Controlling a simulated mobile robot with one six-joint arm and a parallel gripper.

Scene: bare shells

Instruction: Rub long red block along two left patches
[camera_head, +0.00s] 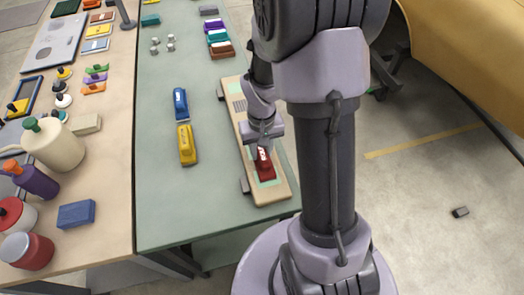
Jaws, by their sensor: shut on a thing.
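The long red block (266,170) is on the near part of a long wooden board (277,193) at the right edge of the green table. My gripper (264,143) is shut on it from above and hides its far end. A pale green patch (258,182) shows around the block's near end. A grey patch (239,105) lies farther up the board. My arm and gripper cover the middle of the board, so I cannot tell how many patches there are. Whether the block presses on the patch is too small to tell.
A blue block (180,103) and a yellow block (187,144) lie left of the board on the green table (185,205). Several colored blocks stand at the back. The left table holds jars, a cream pot (53,145) and a blue sponge-like block (76,214).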

